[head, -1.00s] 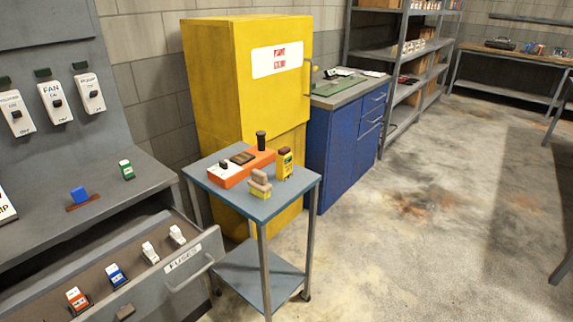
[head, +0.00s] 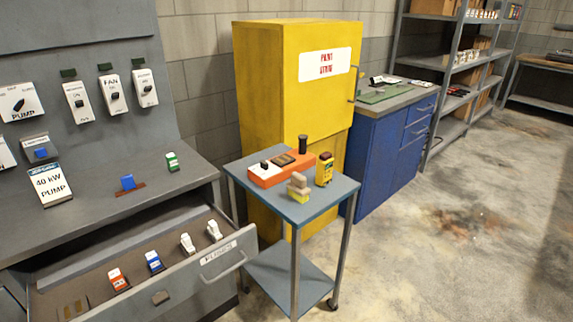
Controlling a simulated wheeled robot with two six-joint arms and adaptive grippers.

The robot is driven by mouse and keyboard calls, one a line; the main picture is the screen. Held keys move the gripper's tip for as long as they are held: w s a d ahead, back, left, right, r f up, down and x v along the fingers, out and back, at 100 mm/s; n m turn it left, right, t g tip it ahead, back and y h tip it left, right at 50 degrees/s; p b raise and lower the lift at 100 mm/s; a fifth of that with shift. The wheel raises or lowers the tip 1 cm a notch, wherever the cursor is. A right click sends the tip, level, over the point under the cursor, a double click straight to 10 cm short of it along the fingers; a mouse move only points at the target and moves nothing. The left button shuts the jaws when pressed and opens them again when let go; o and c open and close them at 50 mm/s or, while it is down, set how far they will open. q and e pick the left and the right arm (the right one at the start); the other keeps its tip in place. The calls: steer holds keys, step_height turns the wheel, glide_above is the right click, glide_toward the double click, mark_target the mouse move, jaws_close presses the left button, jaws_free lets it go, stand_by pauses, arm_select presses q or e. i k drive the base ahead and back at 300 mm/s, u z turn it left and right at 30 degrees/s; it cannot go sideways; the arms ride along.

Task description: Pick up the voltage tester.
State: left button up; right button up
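A small yellow handheld device with a dark top, which looks like the voltage tester (head: 324,171), stands upright on the top of a grey-blue cart (head: 330,197). It is at the cart's right side, beside a small stack of tan and yellow blocks (head: 298,187) and an orange box (head: 267,174) with a black knob and a dark panel. Nothing holds it. Neither of my grippers shows in the head view.
An open drawer (head: 220,262) with several fuses sticks out left of the cart, below a grey bench (head: 95,212). A yellow cabinet (head: 275,80) and a blue cabinet (head: 385,150) stand behind the cart. The floor (head: 450,240) to the right is clear.

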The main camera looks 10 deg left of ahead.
mark_target(325, 163)
steer(key=u, duration=0.1)
steer(key=k, duration=0.95)
steer(key=z, duration=1.3)
steer(key=i, duration=1.3)
steer(key=z, duration=0.5)
steer(key=i, duration=1.4)
steer(key=u, duration=0.7)
steer(key=i, duration=0.85)
steer(key=u, duration=0.8)
